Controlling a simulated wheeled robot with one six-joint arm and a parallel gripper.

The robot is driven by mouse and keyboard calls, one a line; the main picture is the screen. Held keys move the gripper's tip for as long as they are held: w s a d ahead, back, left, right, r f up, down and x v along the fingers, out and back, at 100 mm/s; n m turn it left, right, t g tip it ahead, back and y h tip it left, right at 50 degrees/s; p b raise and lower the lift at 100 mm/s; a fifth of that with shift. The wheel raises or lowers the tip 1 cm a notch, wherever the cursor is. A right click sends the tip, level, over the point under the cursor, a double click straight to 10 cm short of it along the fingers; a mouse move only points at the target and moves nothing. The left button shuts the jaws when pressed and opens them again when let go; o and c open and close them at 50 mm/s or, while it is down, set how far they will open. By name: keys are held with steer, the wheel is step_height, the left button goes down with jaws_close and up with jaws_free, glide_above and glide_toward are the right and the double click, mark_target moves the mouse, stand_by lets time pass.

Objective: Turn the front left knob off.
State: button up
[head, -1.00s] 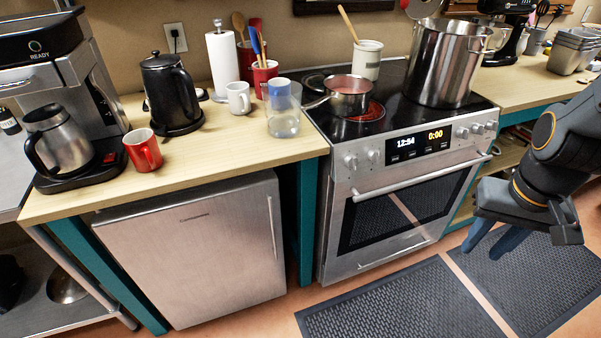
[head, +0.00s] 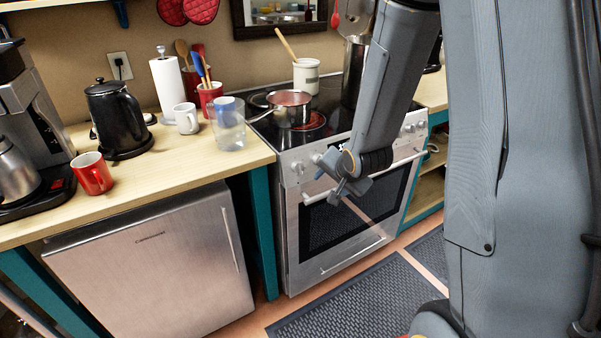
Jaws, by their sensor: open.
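The stove (head: 345,215) stands in the middle, its front panel facing me. A silver knob (head: 298,168) shows at the left end of the panel. The knob beside it is partly hidden by my gripper. My gripper (head: 322,178) is open and empty, in front of the left part of the panel, close to the left knobs. I cannot tell whether it touches one. A burner (head: 314,121) glows red at the front left of the cooktop, beside a saucepan (head: 289,109).
Right-hand knobs (head: 409,128) show past my arm. The oven handle (head: 394,163) sticks out below the panel. A clear pitcher (head: 229,132) stands on the counter left of the stove. Mats (head: 355,310) lie on the floor.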

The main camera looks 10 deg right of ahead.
mark_target(301, 169)
steer(key=w+a+f+m+t+y, duration=0.1)
steer(key=w+m+t, duration=0.1)
steer(key=w, duration=0.3)
steer(key=w+a+f+m+t+y, duration=0.1)
steer(key=w+f+m+t+y, duration=0.1)
steer(key=w+m, duration=0.3)
steer(key=w+a+f+m+t+y, duration=0.1)
steer(key=w+a+f+m+t, duration=0.1)
steer(key=w+m, duration=0.2)
steer(key=shift+w+f+t+y+p, duration=0.15)
steer(key=shift+w+t+y+p, duration=0.2)
steer(key=shift+w, duration=0.2)
steer(key=shift+c, duration=0.3)
steer(key=c, duration=1)
